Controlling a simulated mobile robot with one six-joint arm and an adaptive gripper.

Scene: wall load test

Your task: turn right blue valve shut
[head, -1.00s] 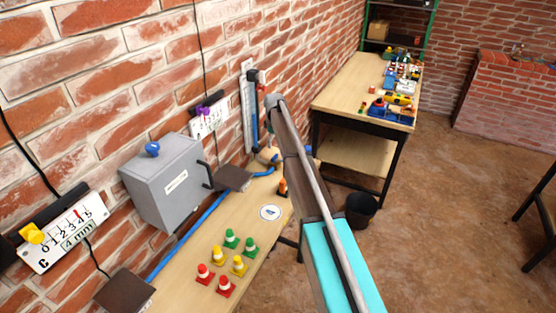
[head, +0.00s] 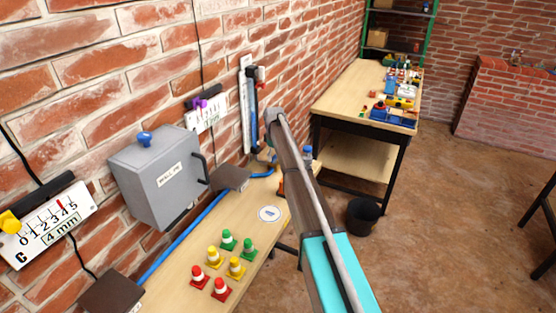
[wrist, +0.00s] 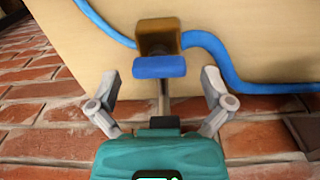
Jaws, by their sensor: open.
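In the wrist view a valve with a blue handle (wrist: 159,67) and a brown-gold body (wrist: 158,36) sits on the blue hose (wrist: 215,52). The handle lies crosswise in the picture. My gripper (wrist: 161,76) is open, with one finger to the left of the handle and one to the right. Gaps show on both sides, and nothing is held. In the head view my arm covers the gripper and most of the valve area; a small blue part (head: 308,152) shows just right of the arm, and I cannot tell what it is.
A grey wall box (head: 157,180) with a blue knob (head: 145,139) hangs at the left. Several small cones (head: 228,240) and a round white marker (head: 269,214) are on the wooden bench (head: 190,270). A second table (head: 345,95) stands behind, with a black bin (head: 361,216) beside it.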

